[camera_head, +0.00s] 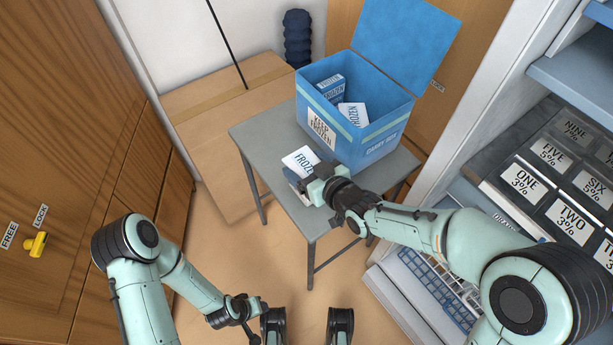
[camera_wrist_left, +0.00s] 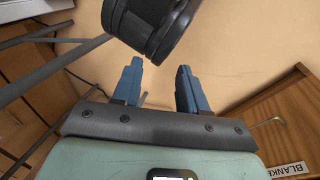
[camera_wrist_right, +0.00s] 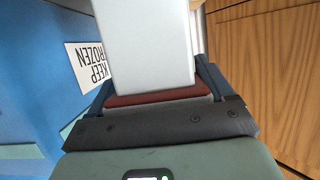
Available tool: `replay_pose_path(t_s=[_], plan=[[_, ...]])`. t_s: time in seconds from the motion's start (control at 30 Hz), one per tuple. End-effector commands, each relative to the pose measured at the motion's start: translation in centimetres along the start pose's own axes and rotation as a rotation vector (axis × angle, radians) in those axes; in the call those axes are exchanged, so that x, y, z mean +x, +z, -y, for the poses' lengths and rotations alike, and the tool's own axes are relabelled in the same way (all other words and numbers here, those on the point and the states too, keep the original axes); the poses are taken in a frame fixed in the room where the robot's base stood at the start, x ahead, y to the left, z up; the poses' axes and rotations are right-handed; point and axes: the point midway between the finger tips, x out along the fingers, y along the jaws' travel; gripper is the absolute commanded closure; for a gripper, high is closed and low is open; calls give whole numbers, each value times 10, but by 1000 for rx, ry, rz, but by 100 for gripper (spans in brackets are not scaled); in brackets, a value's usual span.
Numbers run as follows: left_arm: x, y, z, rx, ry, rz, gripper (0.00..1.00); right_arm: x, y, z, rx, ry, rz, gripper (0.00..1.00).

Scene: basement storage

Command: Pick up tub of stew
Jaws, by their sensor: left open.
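A white-topped package marked FROZEN (camera_head: 299,159) lies on the grey table in front of the blue box. I cannot read whether it is the tub of stew. My right gripper (camera_head: 318,188) is at its near right side. In the right wrist view a pale block (camera_wrist_right: 145,45) and a red-brown band (camera_wrist_right: 158,97) show between the spread fingers of my right gripper (camera_wrist_right: 158,80). Whether the fingers press on them is unclear. My left gripper (camera_wrist_left: 158,88) is open and empty, low in front of the table; it is small in the head view (camera_head: 258,308).
The open blue box (camera_head: 375,143), marked KEEP FROZEN, stands on the table (camera_head: 255,140) and holds a FROZEN carton (camera_head: 331,88) and a white FROZEN package (camera_head: 353,115). A shelf with labelled dark boxes (camera_head: 540,170) is at right. Wooden cabinets (camera_head: 75,130) stand at left.

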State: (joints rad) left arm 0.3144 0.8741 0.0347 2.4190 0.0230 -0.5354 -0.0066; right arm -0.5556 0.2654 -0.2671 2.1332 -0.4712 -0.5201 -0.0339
Motion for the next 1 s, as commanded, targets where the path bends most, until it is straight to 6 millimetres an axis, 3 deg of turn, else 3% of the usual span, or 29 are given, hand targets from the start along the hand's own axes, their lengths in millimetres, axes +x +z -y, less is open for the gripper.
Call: replay_pose_path(t_s=[0.07,0.33,0.53,0.77,1.0], plan=[[0,0,0,0,0,1,57,0,-2,0,0,0,-5,72],[0,1,0,0,0,2,57,-1,-4,0,0,0,-6,72],[-6,7,-2,2,1,20,57,-6,-19,0,0,0,-8,72],[-21,25,-7,7,5,72,57,-24,-66,-1,-1,2,-13,72],[-41,50,-13,13,8,148,57,-48,-131,-1,-1,3,-12,72]])
